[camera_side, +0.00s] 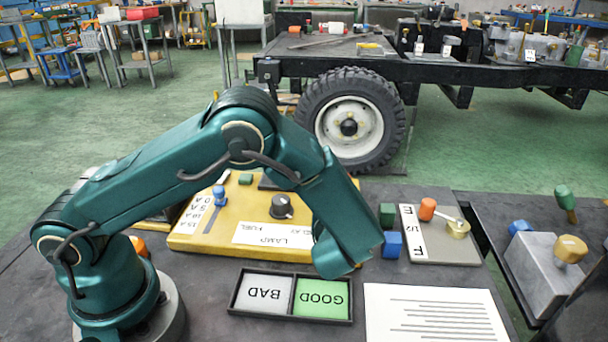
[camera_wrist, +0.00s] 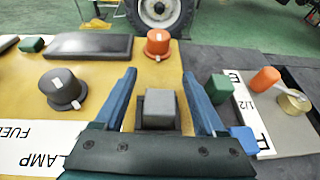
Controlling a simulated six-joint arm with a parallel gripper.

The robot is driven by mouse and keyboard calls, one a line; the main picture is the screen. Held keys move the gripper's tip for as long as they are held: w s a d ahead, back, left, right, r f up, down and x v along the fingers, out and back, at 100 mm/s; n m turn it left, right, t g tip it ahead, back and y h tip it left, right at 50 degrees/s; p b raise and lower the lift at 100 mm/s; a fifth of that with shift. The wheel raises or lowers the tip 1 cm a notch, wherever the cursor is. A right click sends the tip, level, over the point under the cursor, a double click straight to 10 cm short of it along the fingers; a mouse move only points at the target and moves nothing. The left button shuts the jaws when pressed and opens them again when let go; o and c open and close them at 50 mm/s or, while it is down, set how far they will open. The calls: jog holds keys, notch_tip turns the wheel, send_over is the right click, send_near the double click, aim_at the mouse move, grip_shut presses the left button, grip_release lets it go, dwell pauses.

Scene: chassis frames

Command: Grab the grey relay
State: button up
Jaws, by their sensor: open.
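The grey relay (camera_wrist: 159,108) is a small grey block on the yellow panel (camera_wrist: 108,80), with a dark edge beside it, perhaps a socket. In the wrist view it sits between the two blue fingers of my gripper (camera_wrist: 159,74). The fingers are apart, with a visible gap on each side of the relay. My gripper also shows in the side view (camera_side: 342,266), angled down at the panel's right side. There the arm hides the relay.
A black knob (camera_wrist: 62,89) and an orange knob (camera_wrist: 158,44) stand near the fingers. A green block (camera_wrist: 218,88) and a blue block (camera_wrist: 244,138) are at the right. A GOOD/BAD tray (camera_side: 290,318) and a printed sheet (camera_side: 433,315) lie in front.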

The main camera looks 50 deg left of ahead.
grip_shut()
jog(key=shift+r, duration=0.15)
